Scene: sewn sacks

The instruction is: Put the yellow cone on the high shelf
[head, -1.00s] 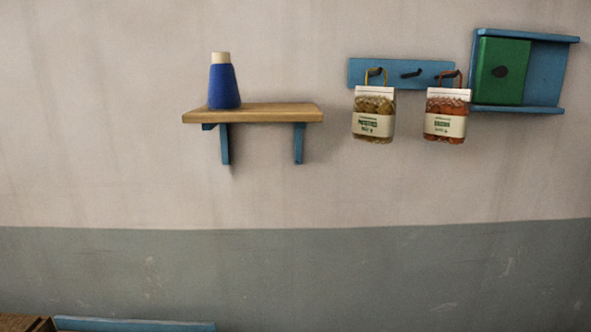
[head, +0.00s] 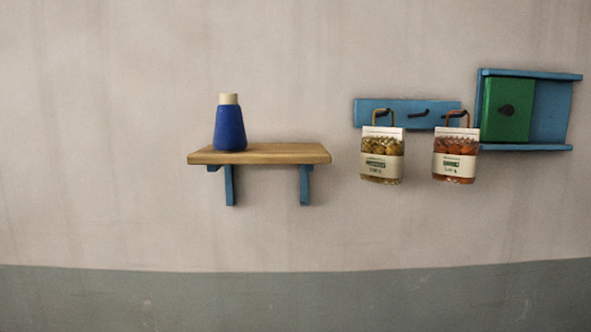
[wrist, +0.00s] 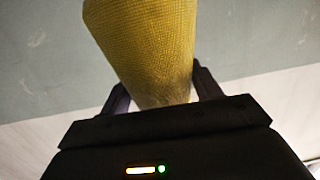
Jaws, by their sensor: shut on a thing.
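The yellow cone (wrist: 145,45) fills the upper middle of the wrist view, its woven surface narrowing toward my gripper. My gripper (wrist: 160,88) is shut on the cone, with one dark finger on each side of it. The cone's far end is cut off by the top of the picture. The high shelf (head: 260,154) is a wooden board on blue brackets on the wall in the head view. A blue cone (head: 229,128) with a pale top stands upright on its left part. The shelf's right part is bare. My gripper and the yellow cone are not in the head view.
Right of the shelf, a blue hook rail (head: 407,113) carries a sack of green things (head: 382,158) and a sack of orange things (head: 455,160). Its middle hook is free. Beyond is a blue wall box (head: 550,112) with a green panel (head: 507,110).

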